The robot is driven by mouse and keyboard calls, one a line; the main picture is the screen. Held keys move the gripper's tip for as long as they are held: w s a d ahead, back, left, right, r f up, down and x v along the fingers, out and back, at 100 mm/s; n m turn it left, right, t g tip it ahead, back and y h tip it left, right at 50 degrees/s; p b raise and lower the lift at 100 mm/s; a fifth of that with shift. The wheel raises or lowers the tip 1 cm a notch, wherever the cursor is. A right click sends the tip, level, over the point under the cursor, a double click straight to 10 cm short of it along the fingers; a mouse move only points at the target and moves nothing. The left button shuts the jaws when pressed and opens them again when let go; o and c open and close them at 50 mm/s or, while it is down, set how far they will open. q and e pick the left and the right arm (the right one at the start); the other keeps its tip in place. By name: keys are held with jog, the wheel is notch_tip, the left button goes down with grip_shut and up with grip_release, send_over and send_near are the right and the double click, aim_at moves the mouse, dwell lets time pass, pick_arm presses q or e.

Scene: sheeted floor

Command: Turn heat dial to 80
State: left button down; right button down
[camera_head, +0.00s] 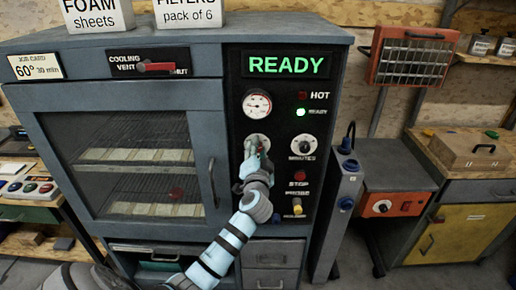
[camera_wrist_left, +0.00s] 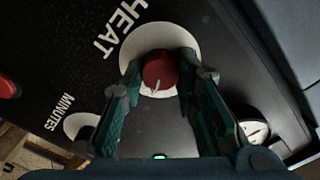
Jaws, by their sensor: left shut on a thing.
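The heat dial (camera_wrist_left: 158,70) is a red knob on a white disc, marked HEAT in the left wrist view. Its number scale is not readable. My left gripper (camera_wrist_left: 160,84) is shut on the knob, one finger at each side. In the head view, my left gripper (camera_head: 256,158) reaches up to the oven's control panel and covers most of the dial; part of its white disc (camera_head: 257,139) shows. My right gripper is not in view.
The oven (camera_head: 212,59) has a READY display (camera_head: 286,65), a gauge (camera_head: 257,104) and a lit green ready lamp (camera_head: 300,112). The minutes dial (camera_head: 303,145) and red stop button (camera_head: 299,176) sit close by. A job card (camera_head: 36,66) reads 60°, 30 min.

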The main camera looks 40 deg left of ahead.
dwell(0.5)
pick_arm(q)
jog(key=c, duration=1.2)
grip_release()
jog(key=shift+d, duration=0.1)
jog(key=shift+c, duration=0.2)
jog(key=v, duration=1.2)
jog(key=shift+w, duration=0.15)
